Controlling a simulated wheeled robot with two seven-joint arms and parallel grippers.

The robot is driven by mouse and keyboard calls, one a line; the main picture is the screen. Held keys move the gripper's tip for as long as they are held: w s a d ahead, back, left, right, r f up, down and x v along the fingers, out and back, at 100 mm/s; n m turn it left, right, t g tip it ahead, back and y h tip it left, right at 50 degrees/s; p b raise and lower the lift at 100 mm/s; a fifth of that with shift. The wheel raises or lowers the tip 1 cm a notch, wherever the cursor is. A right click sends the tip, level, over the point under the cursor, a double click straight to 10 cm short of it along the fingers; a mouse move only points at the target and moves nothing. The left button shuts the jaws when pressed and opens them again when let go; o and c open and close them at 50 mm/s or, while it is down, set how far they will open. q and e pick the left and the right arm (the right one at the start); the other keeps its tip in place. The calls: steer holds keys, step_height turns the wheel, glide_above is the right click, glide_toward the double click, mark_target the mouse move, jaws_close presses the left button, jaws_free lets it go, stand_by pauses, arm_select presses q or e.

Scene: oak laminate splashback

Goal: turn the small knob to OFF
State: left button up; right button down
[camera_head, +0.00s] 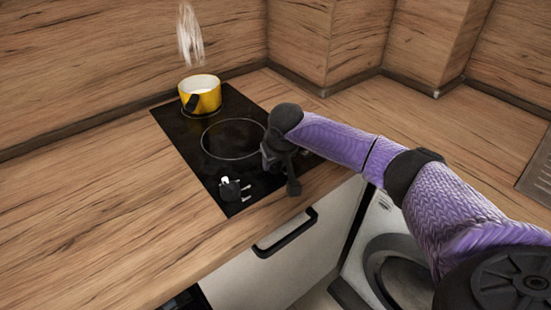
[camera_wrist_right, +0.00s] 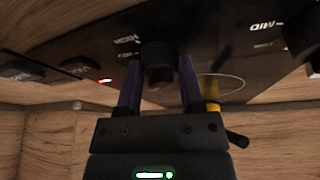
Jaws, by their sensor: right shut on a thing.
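The black cooktop (camera_head: 188,135) is set in the wooden counter. My right gripper (camera_head: 272,160) is over its right edge in the head view. In the right wrist view, my gripper's two fingers (camera_wrist_right: 159,78) stand on either side of a dark round knob (camera_wrist_right: 157,56), which looks like the small knob, and are shut on it. Inverted print lies beside this knob; its pointer and setting cannot be read. A larger dark knob (camera_wrist_right: 302,28) is partly cut off at the upper right. One knob (camera_head: 231,190) shows at the cooktop's front in the head view. My left gripper is not in view.
A yellow pot (camera_head: 201,94) steams on the rear of the cooktop, with an empty ring (camera_head: 233,138) in front. A drawer handle (camera_head: 286,234) and a washing machine (camera_head: 393,260) are below the counter. The left counter (camera_head: 100,210) is clear.

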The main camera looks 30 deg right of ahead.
steer(key=n+p, duration=0.2)
steer(key=shift+r+y+p, duration=0.3)
steer(key=shift+p, duration=0.05)
steer(key=shift+f+n+y+p, duration=0.15)
steer(key=shift+n+y+p, duration=0.25)
steer(key=shift+n, duration=0.4)
steer(key=n+y, duration=0.1)
steer(key=n, duration=0.1)
steer(key=shift+d+f+n, duration=0.1)
steer(key=shift+f+n, duration=0.05)
steer(key=shift+n, duration=0.15)
steer(key=shift+n+y+b, duration=0.5)
steer(key=shift+n+b, duration=0.1)
steer(key=shift+n, duration=1)
steer(key=shift+n+g, duration=0.3)
steer(key=shift+c, duration=1.2)
jaws_free()
